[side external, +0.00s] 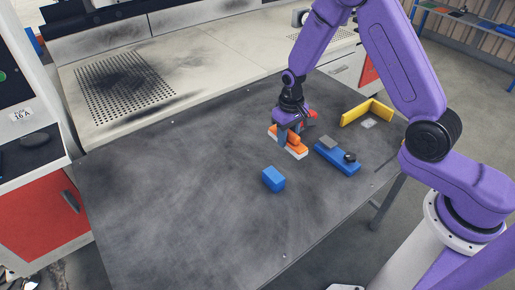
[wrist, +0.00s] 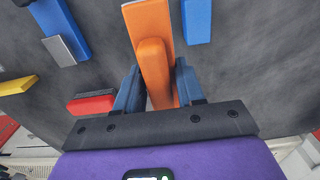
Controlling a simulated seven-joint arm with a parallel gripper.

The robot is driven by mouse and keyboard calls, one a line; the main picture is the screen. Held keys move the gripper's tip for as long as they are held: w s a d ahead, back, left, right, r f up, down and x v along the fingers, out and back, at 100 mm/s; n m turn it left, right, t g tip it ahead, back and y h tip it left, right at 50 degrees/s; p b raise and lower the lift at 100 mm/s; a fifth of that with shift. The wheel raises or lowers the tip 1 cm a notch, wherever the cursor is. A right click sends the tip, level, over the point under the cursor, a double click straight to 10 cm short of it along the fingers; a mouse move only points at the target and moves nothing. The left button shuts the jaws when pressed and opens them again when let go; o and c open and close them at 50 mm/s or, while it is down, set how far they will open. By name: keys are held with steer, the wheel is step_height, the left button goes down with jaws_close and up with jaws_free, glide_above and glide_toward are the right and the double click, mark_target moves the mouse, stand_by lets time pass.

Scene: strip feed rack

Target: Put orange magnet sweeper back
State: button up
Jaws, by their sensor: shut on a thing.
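The orange magnet sweeper (side external: 295,141) is a long orange handle on a flat base with a pale edge. It also shows in the wrist view (wrist: 155,70), running up from between the jaws. My gripper (side external: 288,136) points down over it at the middle right of the dark table. In the wrist view, my gripper's (wrist: 158,92) blue fingers stand on both sides of the handle, shut on it. The sweeper is at or just above the table; I cannot tell whether its base touches. Part of the handle is hidden by the fingers.
A blue block (side external: 273,179) sits in front of the sweeper. A yellow angle piece (side external: 367,112) and a red piece (side external: 312,114) are behind. The table's left half is clear.

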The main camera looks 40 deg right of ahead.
steer(key=w+f, duration=0.3)
steer(key=w, duration=0.5)
glide_above(257, 151)
steer(key=f, duration=0.6)
steer(key=shift+s+d, duration=0.1)
steer(key=shift+s, duration=0.15)
steer(key=shift+w+f, duration=0.25)
steer(key=shift+f, duration=1.5)
steer(key=shift+f, duration=0.15)
steer(key=o, duration=0.9)
steer(key=shift+o, duration=0.2)
step_height(257, 151, up, 12)
